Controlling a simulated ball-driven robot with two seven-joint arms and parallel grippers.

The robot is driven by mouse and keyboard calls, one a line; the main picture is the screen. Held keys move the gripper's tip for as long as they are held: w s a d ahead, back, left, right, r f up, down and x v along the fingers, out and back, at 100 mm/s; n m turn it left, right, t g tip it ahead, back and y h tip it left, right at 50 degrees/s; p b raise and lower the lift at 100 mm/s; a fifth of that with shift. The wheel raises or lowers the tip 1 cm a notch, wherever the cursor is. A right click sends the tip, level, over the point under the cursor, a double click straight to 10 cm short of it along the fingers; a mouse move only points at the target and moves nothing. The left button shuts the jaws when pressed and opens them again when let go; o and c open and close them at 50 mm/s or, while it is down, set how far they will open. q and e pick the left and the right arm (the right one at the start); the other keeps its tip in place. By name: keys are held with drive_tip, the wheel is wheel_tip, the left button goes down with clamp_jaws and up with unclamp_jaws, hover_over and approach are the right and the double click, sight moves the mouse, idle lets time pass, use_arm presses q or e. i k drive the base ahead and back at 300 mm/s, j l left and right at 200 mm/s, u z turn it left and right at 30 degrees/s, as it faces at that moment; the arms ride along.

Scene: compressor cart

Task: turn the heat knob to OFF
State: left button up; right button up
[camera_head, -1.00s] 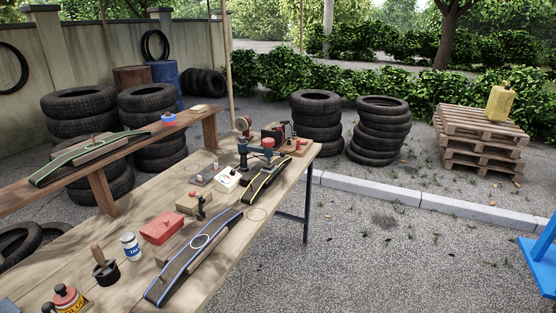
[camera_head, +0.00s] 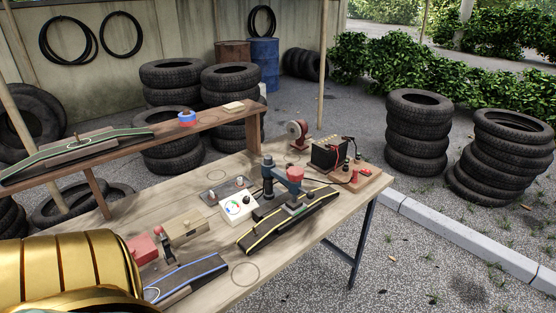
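A small white control box (camera_head: 238,206) sits on the wooden workbench near its middle. Its face carries a round dial marking with coloured parts and a dark knob (camera_head: 246,199); the knob's setting is too small to read. The box stands just left of a dark blue clamp press (camera_head: 270,175), which is over a yellow-edged tyre strip (camera_head: 290,218). Neither gripper can be seen. A gold arm part of mine fills the lower left corner and hides that part of the bench.
A grey plate with small knobs (camera_head: 222,190) lies behind the box. A wooden block (camera_head: 185,226), a red box (camera_head: 142,249) and a blue-edged strip (camera_head: 190,277) lie nearer. A battery (camera_head: 328,153) stands at the right end. A raised shelf (camera_head: 160,140) runs behind.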

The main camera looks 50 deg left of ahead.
sight(246, 199)
drive_tip(key=i+l+u, duration=0.1)
drive_tip(key=i+u, duration=0.25)
drive_tip(key=i, duration=0.15)
drive_tip(key=i+l+u, duration=0.2)
drive_tip(key=i+u, duration=0.15)
drive_tip(key=i+l+u, duration=0.15)
drive_tip(key=u, duration=0.25)
drive_tip(key=i+l+u, duration=0.25)
drive_tip(key=u, duration=0.15)
drive_tip(key=i+l+u, duration=0.25)
drive_tip(key=u, duration=0.15)
drive_tip(key=i+l+u, duration=0.1)
drive_tip(key=l+u, duration=0.3)
